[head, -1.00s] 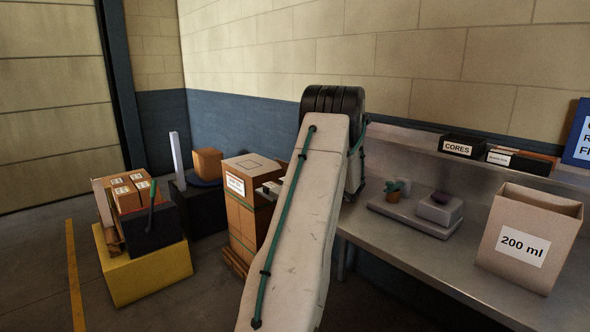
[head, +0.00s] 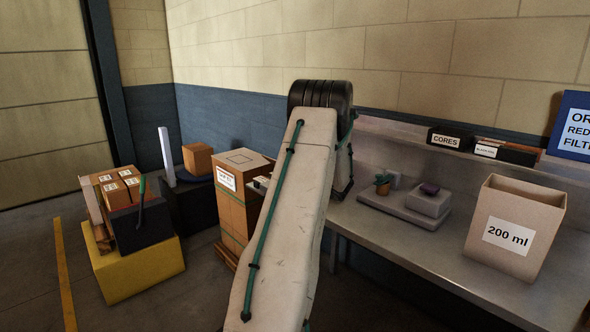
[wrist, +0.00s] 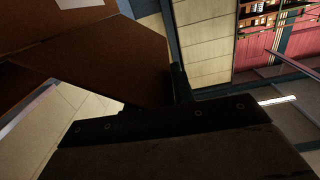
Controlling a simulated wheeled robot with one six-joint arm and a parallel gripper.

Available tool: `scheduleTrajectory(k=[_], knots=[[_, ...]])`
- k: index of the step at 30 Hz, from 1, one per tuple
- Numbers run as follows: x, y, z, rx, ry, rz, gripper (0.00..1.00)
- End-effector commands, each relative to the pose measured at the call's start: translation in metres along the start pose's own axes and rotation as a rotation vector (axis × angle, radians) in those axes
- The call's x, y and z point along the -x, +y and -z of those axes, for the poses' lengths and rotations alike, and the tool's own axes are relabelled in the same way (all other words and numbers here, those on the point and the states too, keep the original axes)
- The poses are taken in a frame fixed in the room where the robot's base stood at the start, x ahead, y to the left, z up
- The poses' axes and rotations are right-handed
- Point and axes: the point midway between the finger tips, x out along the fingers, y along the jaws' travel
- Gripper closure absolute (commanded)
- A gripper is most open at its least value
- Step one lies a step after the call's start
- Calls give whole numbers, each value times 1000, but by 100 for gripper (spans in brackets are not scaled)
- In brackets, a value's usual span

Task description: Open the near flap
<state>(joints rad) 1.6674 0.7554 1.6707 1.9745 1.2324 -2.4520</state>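A tall brown carton (head: 243,205) with a white label stands on a pallet left of my arm in the head view. Its top looks closed, with a marked rectangle on it. An open-topped 200 ml carton (head: 510,232) stands on the bench at right. In the wrist view, dim brown cardboard (wrist: 105,62) with a white label fills the upper left; I cannot tell which panel is the near flap. One dark finger of my gripper (wrist: 180,84) shows beside the cardboard's edge; contact is unclear. My arm hides the gripper's end in the head view.
The steel bench (head: 430,262) carries a grey scale-like device (head: 405,207). A CORES box (head: 449,139) sits on the shelf above. A yellow block (head: 140,270) with small boxes stands at left. The floor at lower left is clear.

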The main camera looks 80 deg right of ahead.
Motion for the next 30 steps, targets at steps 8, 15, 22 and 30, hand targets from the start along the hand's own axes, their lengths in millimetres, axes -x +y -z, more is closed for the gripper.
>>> scheduleTrajectory(k=[8, 15, 22, 30], knots=[[1, -2, 3, 5, 5, 5, 75], [38, 0, 3, 3, 3, 1, 75], [71, 1, 2, 2, 2, -1, 75], [77, 0, 1, 3, 3, 2, 75]])
